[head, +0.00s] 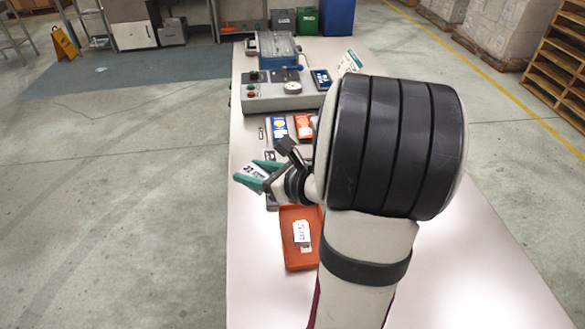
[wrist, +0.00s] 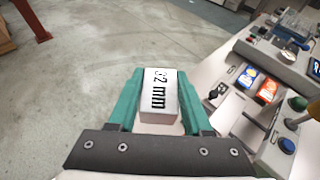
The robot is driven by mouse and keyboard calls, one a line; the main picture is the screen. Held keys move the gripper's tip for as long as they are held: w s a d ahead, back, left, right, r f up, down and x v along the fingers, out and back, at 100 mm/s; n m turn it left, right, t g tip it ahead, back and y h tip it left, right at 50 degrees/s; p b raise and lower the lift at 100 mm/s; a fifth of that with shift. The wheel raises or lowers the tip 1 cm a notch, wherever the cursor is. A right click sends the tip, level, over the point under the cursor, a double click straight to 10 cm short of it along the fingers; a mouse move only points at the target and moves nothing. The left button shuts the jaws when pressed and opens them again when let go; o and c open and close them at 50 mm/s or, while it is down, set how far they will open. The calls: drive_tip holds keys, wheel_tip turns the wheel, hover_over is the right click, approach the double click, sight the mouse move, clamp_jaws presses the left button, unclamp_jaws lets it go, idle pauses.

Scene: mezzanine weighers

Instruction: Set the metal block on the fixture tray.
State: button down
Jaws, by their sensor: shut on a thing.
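The metal block (head: 256,171) is pale, with black lettering that reads "32 mm" in the wrist view (wrist: 158,93). My gripper (head: 251,172) has teal fingers, shut on the block's two sides; they also show in the wrist view (wrist: 160,85). The block is held at the table's left edge, with floor behind it in the wrist view. An orange tray (head: 288,260) lies on the table nearer the camera, with a white labelled piece in it. A grey plate with coloured knobs (wrist: 270,155) shows at right in the wrist view; I cannot tell which is the fixture tray.
Blue (head: 279,127) and orange (head: 303,126) boxes lie beyond my gripper. A grey control unit (head: 270,103) with buttons and a dial stands further back. My arm hides much of the table's right half. The table (head: 255,295) is bare at front left.

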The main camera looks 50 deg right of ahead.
drive_tip(key=w+a+r+n+y, duration=0.2)
drive_tip(key=w+a+r, duration=0.25)
drive_tip(key=a, duration=0.25)
drive_tip(key=w+a+r+n+y, duration=0.1)
drive_tip(key=w+a+r+y, duration=0.15)
drive_tip(key=w+a, duration=0.35)
drive_tip(key=w+d+f+m+h, duration=0.2)
drive_tip(key=d+h, duration=0.1)
drive_tip(key=d, duration=0.5)
drive_tip(key=w+d+f+m+g+h, duration=0.1)
drive_tip(key=d+f+m+h, duration=0.15)
drive_tip(key=d, duration=0.55)
drive_tip(key=w+d+f+m+h, duration=0.2)
drive_tip(key=d+m+h, duration=0.15)
drive_tip(key=d, duration=0.45)
drive_tip(key=s+d+f+m+g+h, duration=0.35)
drive_tip(key=s+d+f, duration=0.25)
drive_tip(key=d+f, duration=0.45)
drive_tip(key=shift+h, duration=0.5)
drive_tip(key=d+f, duration=0.1)
drive_tip(key=f, duration=0.4)
drive_tip(key=s+d+f, duration=0.1)
drive_tip(key=f, duration=0.2)
drive_tip(key=shift+d+f, duration=0.3)
drive_tip(key=shift+f, duration=0.05)
drive_tip(key=shift+f+t, duration=0.25)
